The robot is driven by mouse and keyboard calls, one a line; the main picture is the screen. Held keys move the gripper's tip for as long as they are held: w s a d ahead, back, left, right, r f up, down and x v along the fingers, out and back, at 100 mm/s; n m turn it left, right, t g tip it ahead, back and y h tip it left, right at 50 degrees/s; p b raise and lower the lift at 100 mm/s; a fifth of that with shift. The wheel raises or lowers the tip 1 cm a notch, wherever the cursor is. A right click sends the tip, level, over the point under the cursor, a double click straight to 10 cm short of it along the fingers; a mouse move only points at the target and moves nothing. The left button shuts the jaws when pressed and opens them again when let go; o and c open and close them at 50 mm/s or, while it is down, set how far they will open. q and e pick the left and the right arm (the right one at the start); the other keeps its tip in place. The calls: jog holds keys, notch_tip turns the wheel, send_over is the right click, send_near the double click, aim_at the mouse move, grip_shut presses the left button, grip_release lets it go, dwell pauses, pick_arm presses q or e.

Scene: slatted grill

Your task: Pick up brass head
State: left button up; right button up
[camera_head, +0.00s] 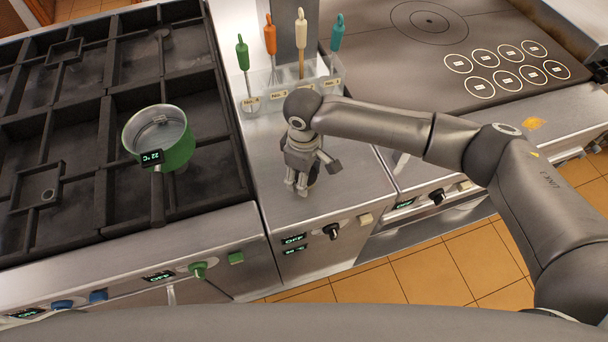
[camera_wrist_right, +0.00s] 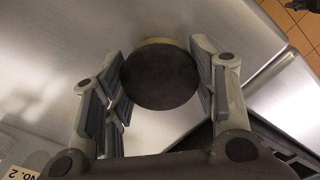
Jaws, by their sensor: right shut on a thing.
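The brass head (camera_wrist_right: 160,76) shows in the right wrist view as a round, dark disc with a thin brass-coloured edge. My right gripper (camera_head: 300,184) points down over the steel counter between the two cooking areas. Its fingers lie on both sides of the disc in the right wrist view and are shut on it. In the head view the gripper mostly hides the brass head. I cannot tell whether it touches the counter. My left gripper is not in view.
A clear holder (camera_head: 272,100) with several coloured-handled tools stands behind the gripper. A green pot (camera_head: 180,150) sits on the black grate (camera_head: 85,200) at left. A flat dark hob (camera_head: 400,60) lies at right. Knobs line the front edge.

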jog(key=shift+r, duration=0.15)
jog(key=shift+r+b, duration=0.2)
jog(key=shift+b, duration=0.1)
notch_tip(320, 180, up, 2)
jog(key=shift+w+r+b, duration=0.1)
jog(key=shift+b, duration=0.65)
jog(key=s+a+r+b, duration=0.3)
jog(key=s+a+r, duration=0.6)
jog(key=s+r, duration=0.1)
jog(key=shift+s+a+b, duration=0.15)
jog(key=shift+a+b, duration=0.25)
jog(key=shift+r, duration=0.1)
